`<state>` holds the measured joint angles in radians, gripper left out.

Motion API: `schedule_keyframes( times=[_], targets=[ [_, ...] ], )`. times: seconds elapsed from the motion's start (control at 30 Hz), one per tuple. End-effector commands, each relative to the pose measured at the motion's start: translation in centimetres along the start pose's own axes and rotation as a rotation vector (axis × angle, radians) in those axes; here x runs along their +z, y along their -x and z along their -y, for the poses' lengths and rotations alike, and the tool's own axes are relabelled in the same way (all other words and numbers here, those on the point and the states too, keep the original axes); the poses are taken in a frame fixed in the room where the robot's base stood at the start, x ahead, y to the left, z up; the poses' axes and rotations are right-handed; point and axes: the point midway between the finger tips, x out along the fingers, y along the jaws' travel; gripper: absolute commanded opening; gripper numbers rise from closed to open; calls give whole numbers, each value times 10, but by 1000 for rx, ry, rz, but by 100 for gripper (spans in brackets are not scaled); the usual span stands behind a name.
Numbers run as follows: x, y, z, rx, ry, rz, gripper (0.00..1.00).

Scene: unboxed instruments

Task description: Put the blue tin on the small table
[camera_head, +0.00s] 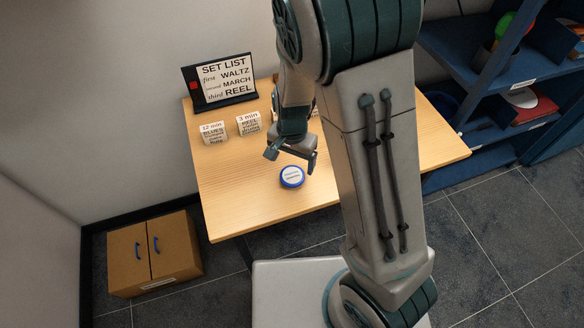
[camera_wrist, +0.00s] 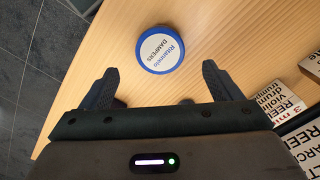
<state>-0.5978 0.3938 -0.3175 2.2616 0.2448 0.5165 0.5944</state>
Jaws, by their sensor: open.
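The blue tin (camera_head: 292,177) is a round, low tin with a white label on its top, lying flat on the wooden table (camera_head: 235,190) near its front edge. In the wrist view the tin (camera_wrist: 160,49) shows the word DAMPERS and sits just beyond the fingertips, between their lines. My gripper (camera_head: 291,157) is open and empty, close to the tin and apart from it. Its two fingers also show in the wrist view (camera_wrist: 160,73). I cannot make out a separate small table in either view.
A set-list board (camera_head: 226,83) stands at the table's back left, with printed blocks (camera_head: 212,132) (camera_head: 249,123) in front. A low brown cabinet (camera_head: 155,255) is at the lower left. Blue shelves (camera_head: 470,55) stand at the right. My arm hides part of the table.

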Motion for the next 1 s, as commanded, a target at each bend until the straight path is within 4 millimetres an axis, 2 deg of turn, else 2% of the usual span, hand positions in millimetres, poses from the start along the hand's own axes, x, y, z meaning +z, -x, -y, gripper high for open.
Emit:
schedule_keyframes(
  times=[0.03,0.2,0.57,0.67,0.77,1.0],
  targets=[
    [0,12,1,-5,1,-3,85],
    [0,38,0,-2,1,-1,85],
    [0,58,-3,-8,5,0,85],
    [0,72,-13,-32,32,2,85],
    [1,96,-31,-71,88,-7,85],
    [16,156,-89,-135,268,-87,85]
  ],
)
